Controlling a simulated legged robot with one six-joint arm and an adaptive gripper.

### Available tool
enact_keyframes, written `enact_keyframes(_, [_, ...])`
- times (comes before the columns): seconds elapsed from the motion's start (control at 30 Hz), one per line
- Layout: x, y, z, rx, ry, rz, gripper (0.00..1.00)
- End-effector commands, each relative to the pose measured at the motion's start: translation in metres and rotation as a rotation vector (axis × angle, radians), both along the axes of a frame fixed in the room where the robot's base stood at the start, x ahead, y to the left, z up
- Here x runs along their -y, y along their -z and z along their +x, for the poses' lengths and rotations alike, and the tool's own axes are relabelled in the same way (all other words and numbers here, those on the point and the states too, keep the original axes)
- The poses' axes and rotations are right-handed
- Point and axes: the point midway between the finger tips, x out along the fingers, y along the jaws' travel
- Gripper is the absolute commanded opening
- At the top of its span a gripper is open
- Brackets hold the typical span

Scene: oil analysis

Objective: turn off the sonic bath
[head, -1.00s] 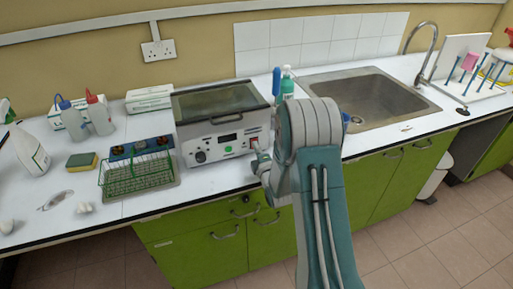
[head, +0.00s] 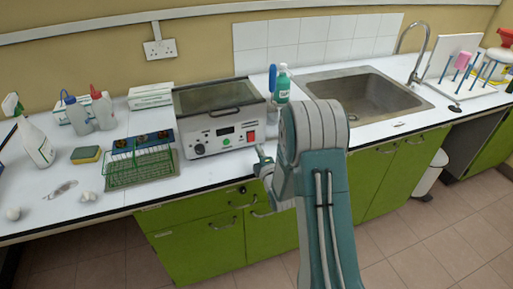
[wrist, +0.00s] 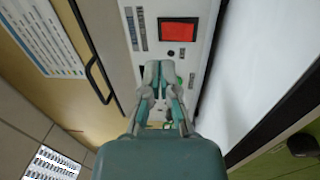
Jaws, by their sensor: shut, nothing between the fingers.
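The sonic bath (head: 190,128) is a white box with a grey lid and dark handle, standing on the white bench. Its front has a black knob (head: 199,149), a small dark display (head: 225,131), a green round button (head: 226,142) and a red switch (head: 251,136) at the right end. The wrist view shows the red switch (wrist: 179,31) close up, beyond my fingertips. My gripper (head: 262,153) is shut and empty, just in front of and below the switch, apart from it in the head view. In the wrist view my gripper (wrist: 159,66) points at the panel, partly covering it near the green button.
A green wire rack (head: 140,164) stands left of the bath. A green-labelled bottle (head: 282,88) stands behind its right side, near the sink (head: 365,98). Squeeze bottles (head: 103,110) and a sponge (head: 86,155) are further left. Green cupboards (head: 205,250) lie below the bench edge.

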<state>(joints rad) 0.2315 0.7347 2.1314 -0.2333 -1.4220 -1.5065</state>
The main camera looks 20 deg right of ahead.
Motion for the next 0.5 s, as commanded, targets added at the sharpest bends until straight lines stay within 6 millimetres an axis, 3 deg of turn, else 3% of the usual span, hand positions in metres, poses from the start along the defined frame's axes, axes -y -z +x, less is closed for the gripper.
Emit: enact_keyframes(0.5, [0.000, -0.009, -0.073, 0.000, 0.000, 0.000, 0.00])
